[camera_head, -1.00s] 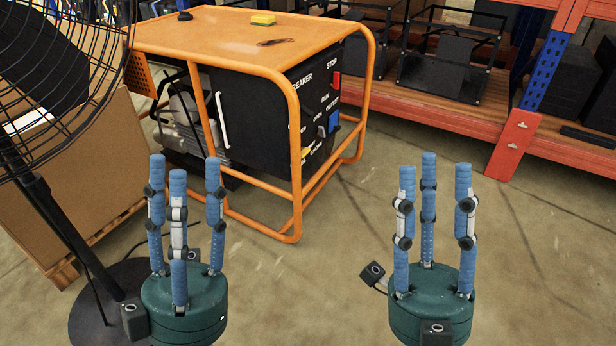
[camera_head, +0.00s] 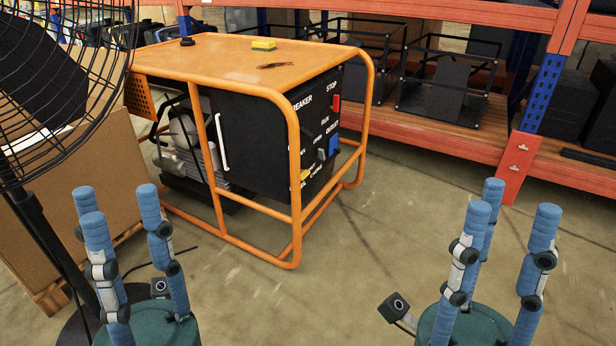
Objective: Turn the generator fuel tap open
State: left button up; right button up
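The generator (camera_head: 255,150) stands on the floor in the head view, with a black body inside an orange tube frame (camera_head: 296,190). Its right-facing panel carries lettering and controls. A small yellow piece low on the panel (camera_head: 307,175), beside partly readable lettering, looks like the fuel tap; the frame's front post is close to it and its exact angle is too small to tell. My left gripper (camera_head: 112,205) is open and empty at lower left, its blue fingers upright. My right gripper (camera_head: 505,205) is open and empty at lower right. Both are apart from the generator.
A black fan (camera_head: 50,80) stands at the left, close to my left gripper, before a cardboard box (camera_head: 100,170). An orange and blue shelf rack (camera_head: 520,160) is behind at right. A yellow sponge (camera_head: 263,44) lies on the generator top. Floor between my grippers is clear.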

aim_at(305, 173)
jog(key=i+l+u, duration=0.1)
jog(key=i+l, duration=0.15)
jog(key=l, duration=0.15)
jog(key=i+l+u, duration=0.15)
jog(key=l, duration=0.3)
jog(key=i+l+u, duration=0.1)
jog(key=i+l, duration=0.2)
jog(key=l, duration=0.15)
jog(key=i+l+u, duration=0.1)
jog(key=l, duration=0.4)
jog(key=i+l+u, duration=0.15)
jog(key=l, duration=0.35)
jog(key=i+l+u, duration=0.1)
jog(key=i+l, duration=0.15)
jog(key=l, duration=0.25)
jog(key=i+l+u, duration=0.15)
jog(key=l, duration=0.35)
jog(key=i+l+u, duration=0.1)
jog(key=l, duration=0.45)
